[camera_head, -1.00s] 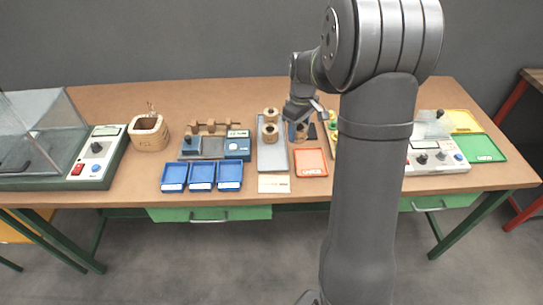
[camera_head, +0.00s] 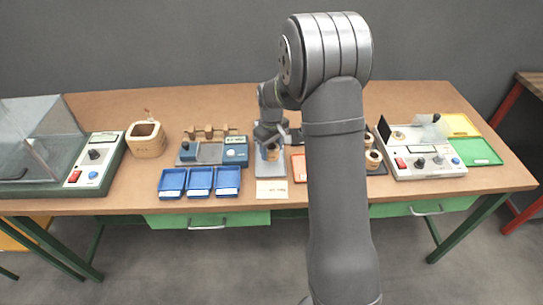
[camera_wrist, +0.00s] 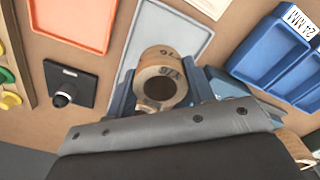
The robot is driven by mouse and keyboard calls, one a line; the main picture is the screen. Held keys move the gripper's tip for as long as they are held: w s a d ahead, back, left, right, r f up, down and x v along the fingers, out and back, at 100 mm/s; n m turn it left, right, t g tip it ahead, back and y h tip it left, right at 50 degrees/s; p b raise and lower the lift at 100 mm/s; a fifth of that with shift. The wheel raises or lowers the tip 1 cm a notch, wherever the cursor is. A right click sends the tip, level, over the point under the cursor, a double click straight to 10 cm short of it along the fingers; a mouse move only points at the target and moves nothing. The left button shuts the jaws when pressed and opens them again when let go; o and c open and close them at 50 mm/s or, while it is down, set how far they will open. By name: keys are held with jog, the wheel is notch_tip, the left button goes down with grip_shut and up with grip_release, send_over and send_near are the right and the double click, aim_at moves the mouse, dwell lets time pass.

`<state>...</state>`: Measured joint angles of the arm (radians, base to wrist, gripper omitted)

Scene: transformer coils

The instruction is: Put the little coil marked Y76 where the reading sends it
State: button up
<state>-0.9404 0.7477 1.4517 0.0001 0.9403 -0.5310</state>
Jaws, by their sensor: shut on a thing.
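My gripper (camera_head: 270,140) is shut on a small tan coil (camera_wrist: 160,80), which shows between its blue fingers in the wrist view. The coil has a dark round hole facing the wrist camera. A mark on its rim is upside down and seems to include 76; I cannot read it all surely. In the head view the held coil (camera_head: 273,153) is over the grey tray (camera_head: 271,183); whether it touches the tray is unclear. The tray's near part (camera_wrist: 178,25) is bare in the wrist view. Its far part is hidden by my gripper.
An orange tray (camera_wrist: 75,20) and a dark pad with a black knob (camera_wrist: 68,88) lie beside the grey tray. Two coils (camera_head: 372,159) stand right, near a white instrument (camera_head: 425,163).

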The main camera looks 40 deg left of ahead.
aim_at(272, 165)
jog(key=shift+f, duration=1.8)
jog(key=shift+f, duration=0.1)
jog(key=o, duration=1.1)
notch_tip(272, 165, up, 12)
notch_tip(272, 165, down, 12)
jog(key=shift+r, duration=1.9)
